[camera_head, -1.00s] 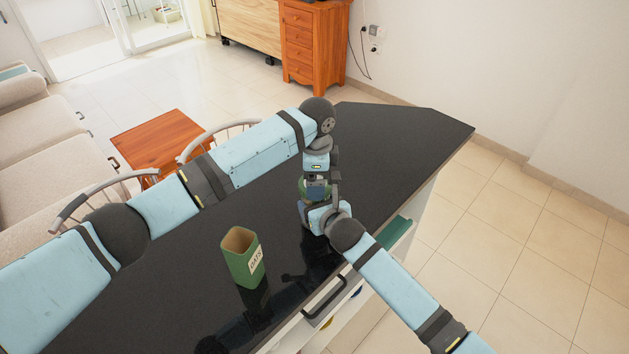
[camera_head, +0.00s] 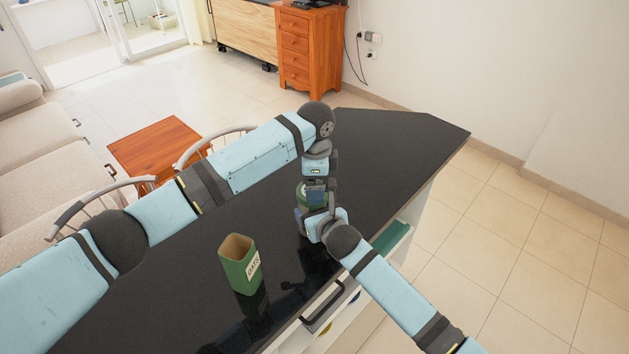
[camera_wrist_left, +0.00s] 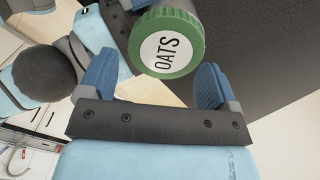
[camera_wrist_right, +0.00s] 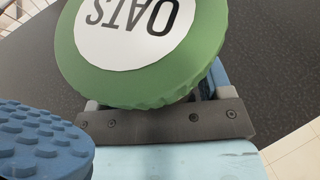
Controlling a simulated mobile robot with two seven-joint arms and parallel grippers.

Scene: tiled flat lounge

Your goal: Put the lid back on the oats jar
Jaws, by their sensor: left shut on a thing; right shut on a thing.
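The open green oats jar (camera_head: 234,269), with a white label on its side, stands upright on the dark counter. The round green lid (camera_head: 302,193) is held above the counter to the right of the jar. Its white OATS disc faces the left wrist view (camera_wrist_left: 167,50) and the right wrist view (camera_wrist_right: 128,30). My left gripper (camera_head: 316,187) reaches down from above and is shut on the lid, its blue fingers on either side. My right gripper (camera_head: 314,212) comes from the near side and is also shut on the lid. The arms partly hide the lid in the head view.
The dark counter (camera_head: 390,150) is clear beyond the grippers. A drawer handle (camera_head: 323,309) sticks out at its near edge. Chairs (camera_head: 100,195) and a wooden table (camera_head: 160,147) stand on the far side.

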